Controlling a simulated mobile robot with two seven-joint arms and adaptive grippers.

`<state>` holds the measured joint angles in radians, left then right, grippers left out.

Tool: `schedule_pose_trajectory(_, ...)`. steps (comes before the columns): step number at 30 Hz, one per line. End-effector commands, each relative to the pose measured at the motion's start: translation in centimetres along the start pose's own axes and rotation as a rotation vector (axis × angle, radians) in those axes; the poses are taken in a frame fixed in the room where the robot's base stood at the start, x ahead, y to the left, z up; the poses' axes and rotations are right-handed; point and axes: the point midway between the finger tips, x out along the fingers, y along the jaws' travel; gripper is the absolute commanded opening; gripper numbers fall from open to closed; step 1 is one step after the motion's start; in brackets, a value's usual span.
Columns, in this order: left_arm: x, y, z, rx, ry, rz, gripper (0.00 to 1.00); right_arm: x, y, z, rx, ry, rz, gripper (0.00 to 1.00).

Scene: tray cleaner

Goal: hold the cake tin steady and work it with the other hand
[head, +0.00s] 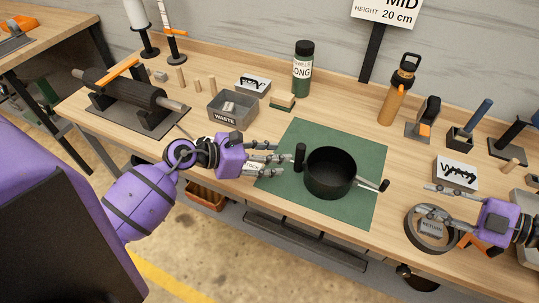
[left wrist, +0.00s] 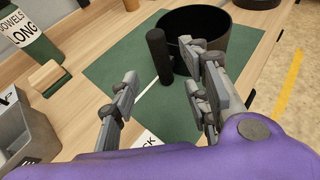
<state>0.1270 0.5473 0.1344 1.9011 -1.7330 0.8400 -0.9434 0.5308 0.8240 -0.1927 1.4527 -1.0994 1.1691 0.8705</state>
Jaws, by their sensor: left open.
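The black round cake tin (head: 330,172) stands upright on the green mat (head: 291,139). A dark upright grip (head: 300,157) stands at its left side and a handle (head: 378,186) sticks out at its right. In the left wrist view the tin (left wrist: 196,25) and the dark grip (left wrist: 159,56) show ahead of the fingers. My left gripper (head: 273,159) is open and empty, just left of the grip and apart from it. My right gripper (head: 430,200) has its fingers apart, above and over a dark ring (head: 408,228) at the right. Whether it touches the ring is unclear.
A grey waste bin (head: 232,107), a green bottle (head: 302,68) and an orange bottle (head: 398,95) stand behind the mat. A roller device (head: 128,90) stands at the left. Small holders (head: 460,137) line the right back.

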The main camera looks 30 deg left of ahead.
Motion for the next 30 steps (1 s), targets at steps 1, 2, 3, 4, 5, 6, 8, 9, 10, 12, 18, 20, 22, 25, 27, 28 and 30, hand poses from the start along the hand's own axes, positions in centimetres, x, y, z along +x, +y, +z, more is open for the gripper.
schedule_pose_trajectory(1,0.8,0.0,0.1,-0.003,-0.004,-0.001,0.43,0.0,0.0,0.0,0.0,0.0,0.0,0.31)
schedule_pose_trajectory(2,1.2,0.0,0.1,-0.003,-0.004,-0.001,0.43,0.0,0.0,0.0,0.0,0.0,0.0,0.31)
schedule_pose_trajectory(3,1.9,-0.1,0.2,-0.004,-0.005,-0.002,0.43,0.0,0.0,0.0,0.0,0.0,0.0,0.31)
schedule_pose_trajectory(4,2.4,-0.1,0.2,-0.005,-0.005,-0.002,0.43,0.0,0.0,0.0,0.0,0.0,0.0,0.31)
schedule_pose_trajectory(5,2.9,-0.1,0.1,-0.006,-0.005,-0.002,0.43,0.0,0.0,0.0,0.0,0.0,0.0,0.31)
schedule_pose_trajectory(6,3.5,-0.1,0.1,-0.005,-0.005,-0.001,0.43,0.0,0.0,0.0,0.0,0.0,0.0,0.31)
schedule_pose_trajectory(8,4.4,-0.1,0.1,-0.006,-0.005,-0.002,0.43,0.0,0.0,0.0,0.0,0.0,0.0,0.31)
schedule_pose_trajectory(9,4.9,-0.1,0.1,-0.006,-0.004,-0.001,0.43,0.0,0.0,0.0,0.0,0.0,0.0,0.31)
schedule_pose_trajectory(10,5.2,-0.1,0.1,-0.006,-0.005,-0.001,0.43,0.0,0.0,0.0,0.0,0.0,0.0,0.31)
schedule_pose_trajectory(12,5.9,-0.1,0.1,-0.007,-0.005,-0.001,0.43,0.0,0.0,0.0,0.0,0.0,0.0,0.31)
schedule_pose_trajectory(18,6.8,-0.1,0.1,-0.005,-0.003,-0.001,0.43,0.0,0.0,0.0,0.0,0.0,0.0,0.31)
schedule_pose_trajectory(20,6.8,-0.1,0.1,-0.005,-0.003,-0.001,0.43,0.0,0.0,0.0,0.0,0.0,0.0,0.31)
schedule_pose_trajectory(22,6.8,-0.1,0.1,-0.006,-0.003,-0.001,0.43,0.0,0.0,0.0,0.0,0.0,0.0,0.31)
schedule_pose_trajectory(25,6.8,-0.1,0.1,-0.006,-0.003,-0.001,0.4,0.0,0.0,0.0,0.0,0.0,0.0,0.31)
schedule_pose_trajectory(27,6.8,-0.1,0.1,-0.006,-0.003,-0.001,0.31,0.0,0.0,0.0,0.0,0.0,0.0,0.31)
schedule_pose_trajectory(28,6.8,-0.1,0.1,-0.006,-0.003,-0.001,0.27,0.0,0.0,0.0,0.0,0.0,0.0,0.31)
schedule_pose_trajectory(30,6.8,-0.1,0.1,-0.006,-0.003,-0.001,0.18,0.0,0.0,0.0,0.0,0.0,0.0,0.31)
